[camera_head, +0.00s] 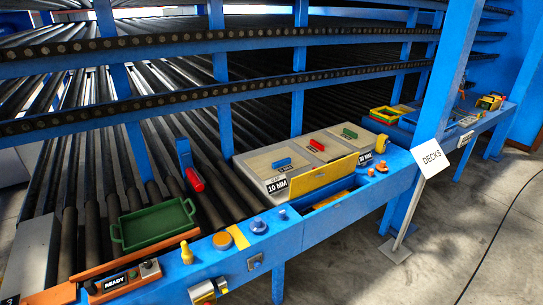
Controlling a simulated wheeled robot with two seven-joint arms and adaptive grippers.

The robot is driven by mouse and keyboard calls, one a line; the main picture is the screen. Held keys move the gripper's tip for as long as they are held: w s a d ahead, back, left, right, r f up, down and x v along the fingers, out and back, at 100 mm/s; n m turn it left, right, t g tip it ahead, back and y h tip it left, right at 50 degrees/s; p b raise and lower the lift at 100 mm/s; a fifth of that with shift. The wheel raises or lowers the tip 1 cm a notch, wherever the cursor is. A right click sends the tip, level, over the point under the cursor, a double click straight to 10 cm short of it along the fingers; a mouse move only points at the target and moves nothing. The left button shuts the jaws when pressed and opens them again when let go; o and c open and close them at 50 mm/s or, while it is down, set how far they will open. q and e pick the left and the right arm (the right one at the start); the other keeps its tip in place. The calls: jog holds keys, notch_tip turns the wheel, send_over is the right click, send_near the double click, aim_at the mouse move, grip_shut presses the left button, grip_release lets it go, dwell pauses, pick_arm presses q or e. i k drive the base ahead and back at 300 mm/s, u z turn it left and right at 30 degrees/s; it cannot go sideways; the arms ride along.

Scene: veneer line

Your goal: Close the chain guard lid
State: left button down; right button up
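What looks like the chain guard lid is a yellow panel (324,175) standing raised, tilted up along the back edge of an open recess (330,199) in the blue rail. The recess shows a brownish-yellow inside; its contents are too small to tell. Neither of my grippers is in view.
Left along the rail are a blue knob (258,226), an orange disc (221,240), a yellow peg (186,253) and a green tray (153,226).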

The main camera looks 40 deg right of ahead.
aim_at(341, 167)
jog(key=z, duration=0.9)
jog(key=i, duration=1.05)
jog(key=z, duration=1)
